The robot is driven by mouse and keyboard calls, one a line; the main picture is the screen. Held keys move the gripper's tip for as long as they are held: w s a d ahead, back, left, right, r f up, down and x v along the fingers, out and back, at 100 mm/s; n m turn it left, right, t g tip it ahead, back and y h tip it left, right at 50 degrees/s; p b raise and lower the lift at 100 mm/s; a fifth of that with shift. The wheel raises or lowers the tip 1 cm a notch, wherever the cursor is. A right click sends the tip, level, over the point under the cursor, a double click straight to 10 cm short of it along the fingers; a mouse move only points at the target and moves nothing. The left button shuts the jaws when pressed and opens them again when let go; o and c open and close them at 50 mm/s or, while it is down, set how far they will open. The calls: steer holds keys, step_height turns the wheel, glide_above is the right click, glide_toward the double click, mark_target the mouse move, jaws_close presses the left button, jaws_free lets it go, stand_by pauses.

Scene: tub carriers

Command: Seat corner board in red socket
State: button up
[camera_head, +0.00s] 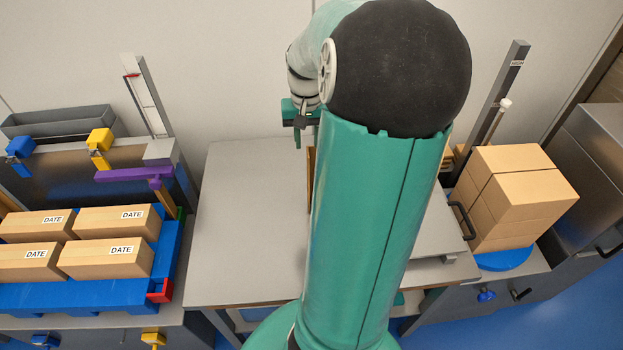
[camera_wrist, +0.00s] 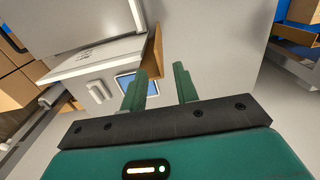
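The red socket (camera_head: 160,291) is at the front right corner of the blue pallet (camera_head: 90,293) in the head view. A tan corner board (camera_head: 311,165) shows as a thin strip at the grey table, mostly hidden behind my arm. In the wrist view a tan board (camera_wrist: 152,52) stands tilted just past the left fingertip, apparently the same one. My gripper (camera_wrist: 160,68) is open, with a clear gap between its green fingers and nothing held. In the head view my gripper (camera_head: 299,125) is small, left of my arm, above the table's far part.
Several boxes marked DATE (camera_head: 110,257) lie on the pallet. A brown post (camera_head: 166,203) stands by the green socket (camera_head: 180,213) under a purple arm (camera_head: 135,174). Stacked cartons (camera_head: 510,195) are at right. The grey table's left part (camera_head: 245,230) is clear.

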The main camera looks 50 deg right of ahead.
mark_target(311, 151)
step_height(311, 151, down, 8)
stand_by(0.5)
steer(key=shift+d, duration=0.1)
steer(key=shift+c, duration=0.4)
jaws_close()
